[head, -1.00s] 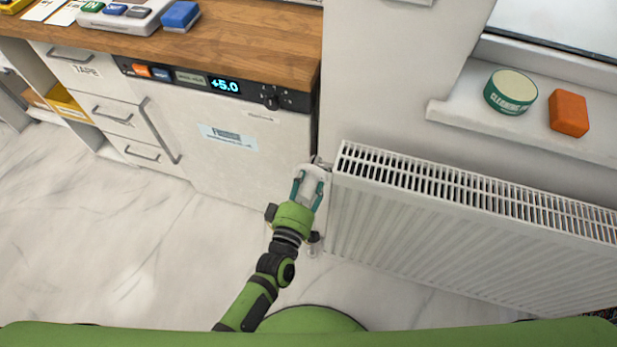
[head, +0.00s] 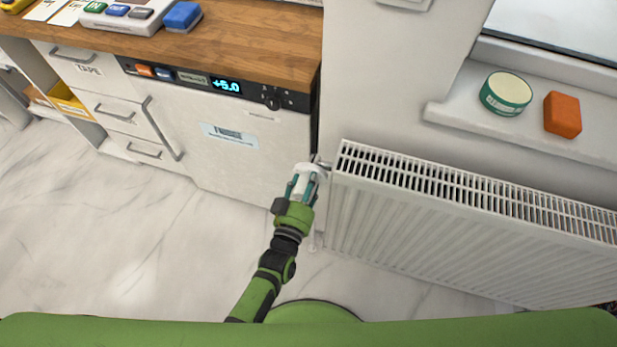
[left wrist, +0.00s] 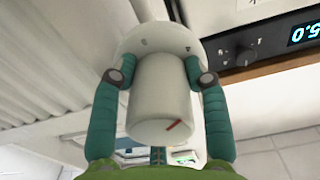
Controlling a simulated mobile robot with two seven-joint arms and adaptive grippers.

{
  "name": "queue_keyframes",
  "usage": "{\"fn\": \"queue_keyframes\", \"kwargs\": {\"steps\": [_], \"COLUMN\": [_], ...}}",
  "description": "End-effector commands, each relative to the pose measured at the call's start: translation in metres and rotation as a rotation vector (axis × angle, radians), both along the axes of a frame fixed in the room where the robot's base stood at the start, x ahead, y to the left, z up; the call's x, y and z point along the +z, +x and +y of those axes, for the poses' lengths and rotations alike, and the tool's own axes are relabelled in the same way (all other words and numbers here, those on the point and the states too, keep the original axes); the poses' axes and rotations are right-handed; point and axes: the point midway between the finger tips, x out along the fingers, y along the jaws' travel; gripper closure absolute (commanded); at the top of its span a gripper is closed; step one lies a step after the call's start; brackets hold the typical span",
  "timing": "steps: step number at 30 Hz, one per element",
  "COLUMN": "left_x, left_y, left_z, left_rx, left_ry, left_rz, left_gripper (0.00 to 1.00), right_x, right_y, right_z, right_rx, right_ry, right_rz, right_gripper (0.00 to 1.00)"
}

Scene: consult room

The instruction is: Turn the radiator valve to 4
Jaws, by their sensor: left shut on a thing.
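The white radiator (head: 470,225) stands against the wall under the window in the head view. Its white valve knob (head: 309,169) is at the radiator's upper left end. My left gripper (head: 304,184) is shut on the knob, with a teal finger on each side of it. In the left wrist view the radiator valve knob (left wrist: 160,98) fills the space between the fingers of my left gripper (left wrist: 160,100). A red mark shows on the knob's near end face. No number on the knob can be read. My right gripper is not in view.
A white fridge (head: 250,150) with a display reading +5.0 stands left of the valve, under a wooden worktop (head: 260,40). The marble floor at left is clear.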

Motion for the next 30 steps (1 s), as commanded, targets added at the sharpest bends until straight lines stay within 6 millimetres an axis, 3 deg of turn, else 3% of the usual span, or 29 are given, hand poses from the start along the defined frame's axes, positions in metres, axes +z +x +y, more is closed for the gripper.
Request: {"fn": "queue_keyframes", "kwargs": {"steps": [10,24,25,30], "left_x": [0.0052,0.0069,0.0070,0.0061], "left_y": [0.0026,0.0034,0.0034,0.0029], "left_z": [0.0014,0.0005,0.0005,0.0000], "left_rx": [0.005,0.004,0.005,0.003], "left_ry": [0.100,0.110,0.109,0.109], "left_rz": [-0.047,-0.054,-0.055,-0.052], "left_gripper": [0.87,0.87,0.47,0.44], "right_x": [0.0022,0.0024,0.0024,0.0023], "right_y": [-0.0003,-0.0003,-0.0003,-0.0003], "right_z": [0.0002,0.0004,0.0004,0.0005], "right_rx": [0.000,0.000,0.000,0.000], "right_ry": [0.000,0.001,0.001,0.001], "right_rz": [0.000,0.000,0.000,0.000], "right_gripper": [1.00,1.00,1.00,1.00]}}
